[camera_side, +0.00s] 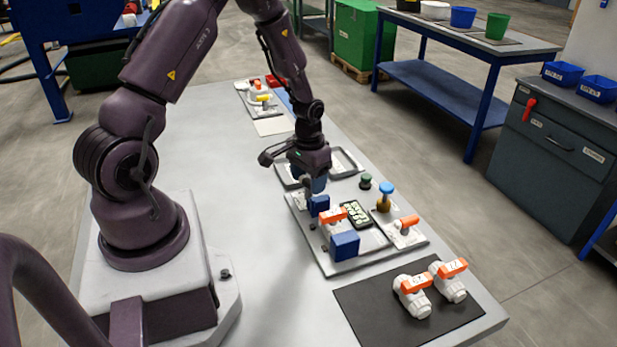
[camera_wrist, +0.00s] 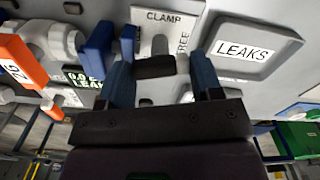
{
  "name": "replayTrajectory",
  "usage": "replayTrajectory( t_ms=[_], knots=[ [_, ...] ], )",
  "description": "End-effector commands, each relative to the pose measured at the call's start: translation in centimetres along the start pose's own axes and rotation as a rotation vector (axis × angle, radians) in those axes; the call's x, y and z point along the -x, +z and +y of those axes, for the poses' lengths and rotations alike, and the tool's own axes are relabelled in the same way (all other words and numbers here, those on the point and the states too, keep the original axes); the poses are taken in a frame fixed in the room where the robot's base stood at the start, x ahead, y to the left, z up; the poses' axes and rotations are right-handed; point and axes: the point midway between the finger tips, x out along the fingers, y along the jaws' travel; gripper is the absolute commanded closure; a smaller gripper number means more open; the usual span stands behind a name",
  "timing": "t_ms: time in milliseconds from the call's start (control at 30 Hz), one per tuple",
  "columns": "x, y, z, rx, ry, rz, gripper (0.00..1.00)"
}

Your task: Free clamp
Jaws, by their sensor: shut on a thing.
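The clamp fixture stands on a grey plate (camera_side: 348,266), with a small blue jaw (camera_side: 319,205) and a larger blue jaw (camera_side: 344,246). A white valve with an orange handle (camera_side: 333,215) sits between the jaws. In the wrist view, a blue jaw (camera_wrist: 98,47) stands beside the white valve body (camera_wrist: 52,38) and its orange handle (camera_wrist: 20,63). A label reading "CLAMP" (camera_wrist: 170,17) lies beyond my fingers; a second word is partly hidden. My gripper (camera_side: 308,190) is over the fixture's far end. In the wrist view my gripper (camera_wrist: 160,72) is shut on a dark clamp handle (camera_wrist: 155,67).
A tray marked "LEAKS" (camera_wrist: 245,50) lies just beyond the fixture. Two white valves (camera_side: 412,295) stand on a black mat (camera_side: 375,315) at the front.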

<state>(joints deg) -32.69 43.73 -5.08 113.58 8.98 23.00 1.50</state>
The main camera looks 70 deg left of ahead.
Motion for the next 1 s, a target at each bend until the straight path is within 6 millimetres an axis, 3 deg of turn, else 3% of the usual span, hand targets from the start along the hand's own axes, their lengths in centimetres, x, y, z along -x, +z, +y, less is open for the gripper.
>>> replayTrajectory(
  t_ms=[433,1000],
  knots=[
    [0.09,0.08,0.01,-0.285,0.001,-0.004,0.64],
    [0.09,0.09,-0.01,-0.356,0.0,-0.004,0.64]
  ],
)
